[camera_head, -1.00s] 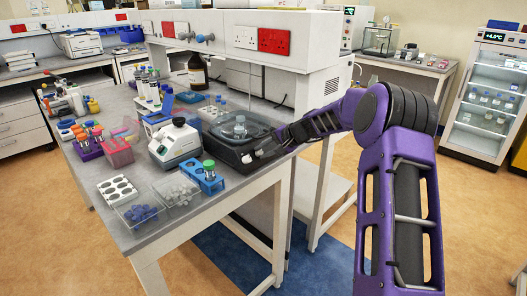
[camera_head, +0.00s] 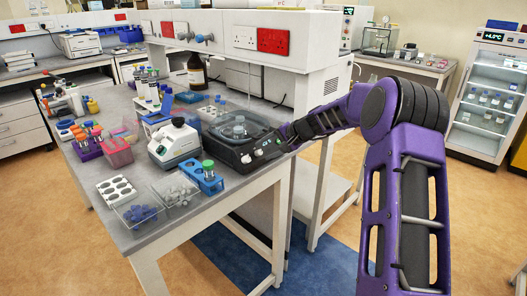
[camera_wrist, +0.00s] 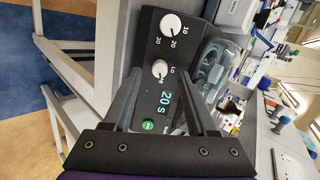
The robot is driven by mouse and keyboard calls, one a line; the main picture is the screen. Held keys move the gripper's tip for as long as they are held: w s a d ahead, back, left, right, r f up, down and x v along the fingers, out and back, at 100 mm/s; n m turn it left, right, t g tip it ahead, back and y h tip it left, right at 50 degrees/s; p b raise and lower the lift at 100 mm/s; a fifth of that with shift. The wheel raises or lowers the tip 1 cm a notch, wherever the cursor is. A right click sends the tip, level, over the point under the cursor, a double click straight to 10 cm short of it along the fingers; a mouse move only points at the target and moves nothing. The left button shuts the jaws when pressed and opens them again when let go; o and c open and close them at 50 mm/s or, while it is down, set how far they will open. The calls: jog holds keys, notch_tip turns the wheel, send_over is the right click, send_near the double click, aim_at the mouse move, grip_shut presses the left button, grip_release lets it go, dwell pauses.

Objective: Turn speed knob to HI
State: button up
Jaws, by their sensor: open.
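The dark instrument with a round clear lid (camera_head: 222,133) stands at the right edge of the bench. In the wrist view its control panel (camera_wrist: 144,88) shows two white knobs. The upper knob (camera_wrist: 171,25) has the numbers 10, 20 and 30 around it. The lower knob (camera_wrist: 160,68) has small lettering that looks like LO; its exact pointer setting is too small to read. A display (camera_wrist: 166,101) reads 20 s above a green button (camera_wrist: 148,125). My gripper (camera_wrist: 160,76) is open and empty, facing the panel with the lower knob between its fingers in the picture; contact cannot be told.
Left of the instrument stand a white-and-grey device (camera_head: 174,143), a blue tube rack (camera_head: 207,180) and clear boxes of caps (camera_head: 140,211). A white shelf unit with sockets (camera_head: 235,55) rises behind.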

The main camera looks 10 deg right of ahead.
jog(key=v, duration=1.5)
jog(key=shift+s, duration=0.15)
jog(key=shift+d+r, duration=0.1)
